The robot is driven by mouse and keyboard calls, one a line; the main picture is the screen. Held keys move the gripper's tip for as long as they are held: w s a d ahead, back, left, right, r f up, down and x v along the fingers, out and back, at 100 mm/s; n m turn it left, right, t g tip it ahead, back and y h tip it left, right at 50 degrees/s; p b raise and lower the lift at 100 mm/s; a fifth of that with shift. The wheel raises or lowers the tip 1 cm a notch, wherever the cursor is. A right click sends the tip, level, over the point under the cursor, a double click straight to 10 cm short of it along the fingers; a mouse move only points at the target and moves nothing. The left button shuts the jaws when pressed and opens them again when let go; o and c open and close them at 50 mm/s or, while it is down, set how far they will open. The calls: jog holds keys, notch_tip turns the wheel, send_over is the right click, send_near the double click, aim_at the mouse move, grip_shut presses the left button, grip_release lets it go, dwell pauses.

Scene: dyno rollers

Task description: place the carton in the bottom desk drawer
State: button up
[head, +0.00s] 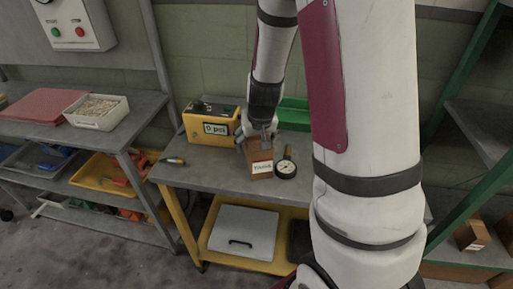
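A small brown carton (259,158) with a white and red label sits on the grey desk (213,165), or just above it. My gripper (264,136) is at the carton's top, pointing down. Its fingers are small and partly hidden, so I cannot tell whether they are closed on the carton. Below the desktop, a yellow tray-like level (206,255) holds a grey flat panel (244,228) with a dark handle. I cannot make out clearly which part is the bottom drawer. My arm hides the desk's right part.
A yellow instrument box (207,128) stands left of the carton, and a round gauge (286,168) lies close at its right. A screwdriver (174,161) lies at the desk's left edge. A green bin (294,114) is behind. More cartons (472,235) sit on the right shelf.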

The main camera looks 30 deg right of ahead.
jog(key=shift+f, duration=0.1)
jog(key=shift+c, duration=0.2)
jog(key=c, duration=1.5)
jog(key=shift+c, duration=0.2)
jog(key=shift+r, duration=0.2)
